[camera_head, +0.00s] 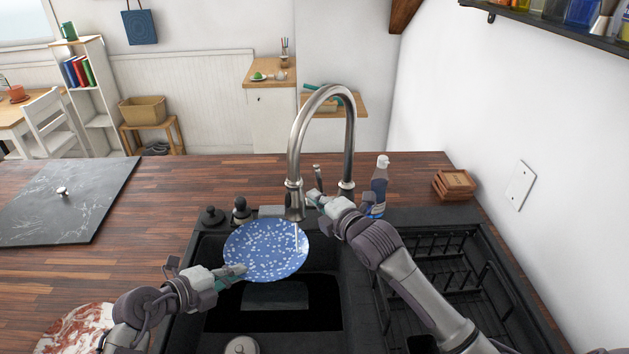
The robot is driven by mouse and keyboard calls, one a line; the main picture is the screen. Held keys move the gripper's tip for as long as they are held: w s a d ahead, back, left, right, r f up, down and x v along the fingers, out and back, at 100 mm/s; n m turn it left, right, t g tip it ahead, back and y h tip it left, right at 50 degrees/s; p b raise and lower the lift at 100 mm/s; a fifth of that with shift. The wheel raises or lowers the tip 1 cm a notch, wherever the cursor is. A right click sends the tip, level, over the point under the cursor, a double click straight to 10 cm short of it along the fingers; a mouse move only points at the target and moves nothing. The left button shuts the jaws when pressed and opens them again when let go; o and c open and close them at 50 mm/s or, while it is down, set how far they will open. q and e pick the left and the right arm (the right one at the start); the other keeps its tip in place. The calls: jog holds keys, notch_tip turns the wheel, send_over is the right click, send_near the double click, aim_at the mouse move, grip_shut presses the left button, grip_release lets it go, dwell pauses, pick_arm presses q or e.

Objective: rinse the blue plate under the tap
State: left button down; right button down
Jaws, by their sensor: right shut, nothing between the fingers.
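The blue plate (262,252) with white speckles is over the black sink (215,318), tilted towards me. My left gripper (238,270) is shut on the plate's near left rim. The tall metal tap (351,135) arches over the sink, with its spout head (295,205) above the plate's right edge. A thin pale streak like running water drops from the spout onto the plate. My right gripper (312,197) is shut and empty beside the tap's lever (318,175); whether it touches the lever is hard to tell.
A dark dish rack (455,270) fills the right side, partly behind my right arm. A bottle (380,180) stands behind that arm, near wooden coasters (453,185). A dark board (70,200) lies on the left counter. A round mottled item (75,328) is at front left.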

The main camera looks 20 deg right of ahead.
aim_at(319, 179)
jog(key=w, duration=0.2)
jog(key=w+d, duration=0.1)
jog(key=w, duration=0.2)
jog(key=w+d+f, duration=0.1)
jog(key=w, duration=0.1)
jog(key=shift+w+d, duration=0.2)
jog(key=shift+w, duration=0.05)
jog(key=shift+s+d+r, duration=0.15)
jog(key=shift+d, duration=0.1)
jog(key=shift+a, duration=0.1)
jog(key=shift+s+d+m, duration=0.1)
jog(key=shift+d+m, duration=0.2)
jog(key=shift+d, duration=0.4)
jog(key=shift+a, duration=0.1)
